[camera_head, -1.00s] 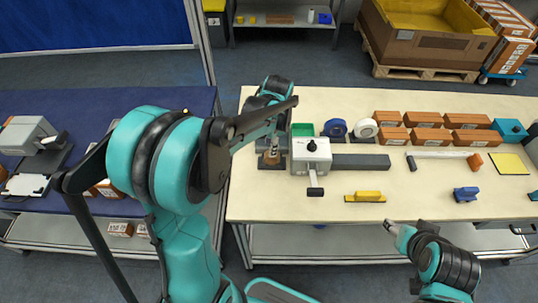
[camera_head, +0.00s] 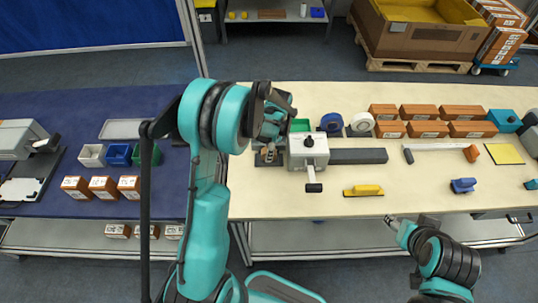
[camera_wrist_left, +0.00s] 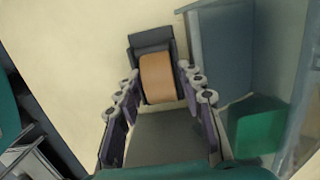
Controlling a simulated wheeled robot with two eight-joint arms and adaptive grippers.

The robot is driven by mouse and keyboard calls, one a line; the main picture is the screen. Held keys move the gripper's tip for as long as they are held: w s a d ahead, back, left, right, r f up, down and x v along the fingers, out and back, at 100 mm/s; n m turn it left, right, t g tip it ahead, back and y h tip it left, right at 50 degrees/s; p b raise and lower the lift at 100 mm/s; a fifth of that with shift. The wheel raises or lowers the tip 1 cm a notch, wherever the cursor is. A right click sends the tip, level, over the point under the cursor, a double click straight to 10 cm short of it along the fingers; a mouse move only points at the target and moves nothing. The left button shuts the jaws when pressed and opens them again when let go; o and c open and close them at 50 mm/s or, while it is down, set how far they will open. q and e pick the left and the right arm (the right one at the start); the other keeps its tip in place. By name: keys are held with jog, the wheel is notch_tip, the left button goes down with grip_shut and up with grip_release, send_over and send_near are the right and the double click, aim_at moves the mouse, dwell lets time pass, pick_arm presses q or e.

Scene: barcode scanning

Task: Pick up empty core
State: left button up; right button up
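The empty core is a brown cylinder (camera_wrist_left: 158,78) on a dark holder (camera_wrist_left: 150,42) in the left wrist view. In the head view the core (camera_head: 268,157) shows small and partly covered, at the left end of the cream table, beside a grey-white machine (camera_head: 308,150). My left gripper (camera_wrist_left: 160,73) is open, with its fingertips on either side of the core's near part. Whether they touch it I cannot tell. In the head view my left arm hides most of that gripper. My right gripper (camera_head: 393,222) is at the table's front edge, away from the core; its fingers are too small to read.
A green bin (camera_wrist_left: 257,128) stands right of my left gripper in the wrist view. Tape rolls (camera_head: 361,122), brown boxes (camera_head: 428,129) and a yellow-topped tool (camera_head: 364,190) are on the cream table. The blue-topped table (camera_head: 60,110) at left holds small bins and boxes.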

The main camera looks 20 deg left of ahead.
pick_arm(q)
jog(key=c, duration=0.6)
notch_tip(320, 180, up, 9)
jog(key=shift+r+p, duration=0.15)
jog(key=shift+p, duration=0.95)
jog(key=shift+r, duration=0.45)
